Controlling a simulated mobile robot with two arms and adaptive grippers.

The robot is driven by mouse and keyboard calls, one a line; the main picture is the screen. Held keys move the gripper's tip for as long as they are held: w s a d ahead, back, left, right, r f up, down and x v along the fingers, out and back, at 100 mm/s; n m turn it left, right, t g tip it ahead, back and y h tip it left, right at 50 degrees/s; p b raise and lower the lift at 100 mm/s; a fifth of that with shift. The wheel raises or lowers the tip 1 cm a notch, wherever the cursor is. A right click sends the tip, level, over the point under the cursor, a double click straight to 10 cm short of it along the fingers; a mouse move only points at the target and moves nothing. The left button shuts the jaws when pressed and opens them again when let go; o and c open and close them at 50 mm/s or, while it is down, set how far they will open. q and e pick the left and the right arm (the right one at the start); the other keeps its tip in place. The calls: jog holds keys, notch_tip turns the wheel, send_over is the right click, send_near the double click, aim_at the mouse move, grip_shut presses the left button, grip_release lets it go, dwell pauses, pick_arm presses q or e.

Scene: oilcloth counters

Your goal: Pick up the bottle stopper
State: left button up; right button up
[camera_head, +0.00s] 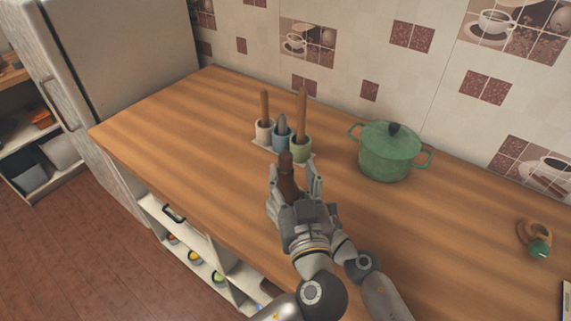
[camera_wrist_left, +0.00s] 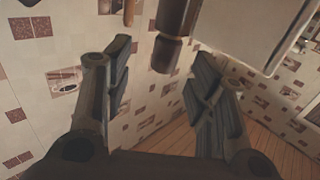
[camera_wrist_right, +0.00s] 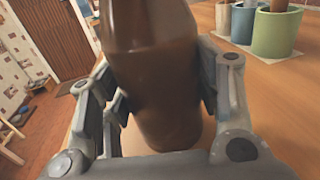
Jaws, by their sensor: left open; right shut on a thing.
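A dark brown bottle (camera_head: 288,183) stands up among my overlapping grippers over the counter. My right gripper (camera_wrist_right: 155,80) is shut on the bottle's body (camera_wrist_right: 155,45), one finger on each side in the right wrist view. The bottle stopper (camera_wrist_left: 165,54) appears as the short brown end piece at the tip of the neck; it also shows at the bottle's top in the head view (camera_head: 285,158). My left gripper (camera_wrist_left: 163,75) is open, with the stopper near the gap between its fingers. I cannot tell whether a finger touches it. The grippers partly hide each other in the head view.
Three utensil cups, white (camera_head: 264,132), blue (camera_head: 281,138) and green (camera_head: 300,148), stand just behind the bottle. A green lidded pot (camera_head: 388,153) stands to the right. A small wooden item with a green part (camera_head: 538,246) lies far right. The counter's left side (camera_head: 185,125) is clear.

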aim_at(286, 166)
pick_arm(q)
jog(key=w, duration=0.1)
jog(key=w+a, duration=0.1)
jog(key=w, duration=0.3)
jog(key=shift+w+a, duration=0.2)
jog(key=shift+a, duration=0.1)
jog(key=c, duration=0.9)
